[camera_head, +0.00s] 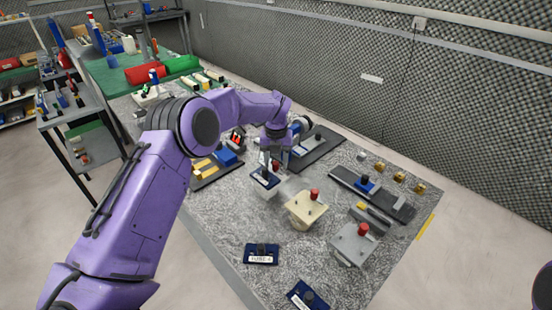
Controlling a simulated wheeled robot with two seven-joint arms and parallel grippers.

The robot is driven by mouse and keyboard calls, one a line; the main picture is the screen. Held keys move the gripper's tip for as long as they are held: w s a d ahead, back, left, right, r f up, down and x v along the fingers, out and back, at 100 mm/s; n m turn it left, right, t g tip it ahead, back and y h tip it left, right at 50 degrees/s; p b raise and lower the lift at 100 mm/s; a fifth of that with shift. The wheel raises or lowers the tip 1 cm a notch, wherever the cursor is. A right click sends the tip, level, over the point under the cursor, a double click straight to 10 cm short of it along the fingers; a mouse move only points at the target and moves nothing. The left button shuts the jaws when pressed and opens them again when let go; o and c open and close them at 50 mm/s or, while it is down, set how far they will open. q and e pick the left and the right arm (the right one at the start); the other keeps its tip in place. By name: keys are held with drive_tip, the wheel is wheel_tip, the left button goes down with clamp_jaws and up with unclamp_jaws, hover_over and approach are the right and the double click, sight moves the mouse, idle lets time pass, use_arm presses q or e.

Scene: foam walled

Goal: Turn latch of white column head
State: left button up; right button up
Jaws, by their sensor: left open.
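A small white column head (264,191) stands on the speckled table near its middle. It has a dark blue plate and a black knob on top. A red knob shows just behind it, close to my gripper. My left gripper (270,167) points down right above this white head, with its fingers around or just over the knob. It is open, and whether it touches the knob cannot be told. The gripper and wrist hide part of the latch. My right gripper is out of view; only a purple part shows at the right edge.
A cream block (303,212) and a grey block (350,247), each with a red knob, stand to the right. Blue plates (261,260) lie in front. A dark tray (372,194) with small brass blocks behind it lies at the far right. A foam wall (300,60) rises behind.

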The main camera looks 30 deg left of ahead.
use_arm(q)
clamp_jaws()
